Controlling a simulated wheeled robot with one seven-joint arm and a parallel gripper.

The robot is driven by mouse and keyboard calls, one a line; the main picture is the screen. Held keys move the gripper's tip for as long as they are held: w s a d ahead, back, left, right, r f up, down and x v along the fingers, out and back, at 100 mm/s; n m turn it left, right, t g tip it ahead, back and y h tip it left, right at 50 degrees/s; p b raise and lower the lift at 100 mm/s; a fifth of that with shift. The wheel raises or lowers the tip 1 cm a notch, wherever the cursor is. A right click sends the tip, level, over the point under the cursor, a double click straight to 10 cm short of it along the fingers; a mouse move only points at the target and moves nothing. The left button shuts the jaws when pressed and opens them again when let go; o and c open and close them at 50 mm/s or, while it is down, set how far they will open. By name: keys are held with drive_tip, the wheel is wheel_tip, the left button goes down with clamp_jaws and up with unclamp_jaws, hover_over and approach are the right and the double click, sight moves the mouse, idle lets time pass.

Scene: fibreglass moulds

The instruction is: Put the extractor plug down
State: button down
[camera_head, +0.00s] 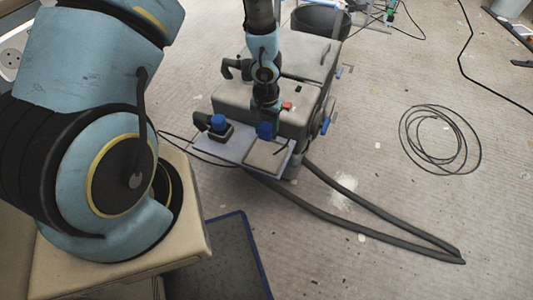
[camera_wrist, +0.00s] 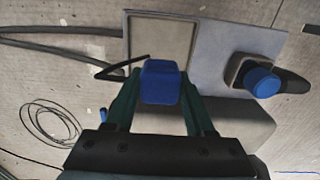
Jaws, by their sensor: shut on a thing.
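My gripper (camera_head: 266,110) is shut on the extractor plug, a blue block (camera_head: 265,131) with a short black cable stub. In the wrist view, the plug (camera_wrist: 160,82) sits between the two dark green fingers of my gripper (camera_wrist: 160,98), and the stub points left. The pad also shows in the wrist view (camera_wrist: 160,38). I cannot tell whether the plug touches the pad or shelf.
A second blue-topped part (camera_head: 218,121) in a dark square base stands on the shelf, left of the plug. The shelf is fixed to a grey wheeled machine (camera_head: 305,65). A dark hose (camera_head: 370,222) and a coiled black cable (camera_head: 440,140) lie on the floor.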

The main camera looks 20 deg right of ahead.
sight(266, 155)
wheel_tip(266, 155, down, 10)
drive_tip(key=b, duration=0.5)
drive_tip(key=shift+b, duration=0.4)
drive_tip(key=shift+r, duration=0.1)
drive_tip(key=shift+c, duration=1.3)
unclamp_jaws()
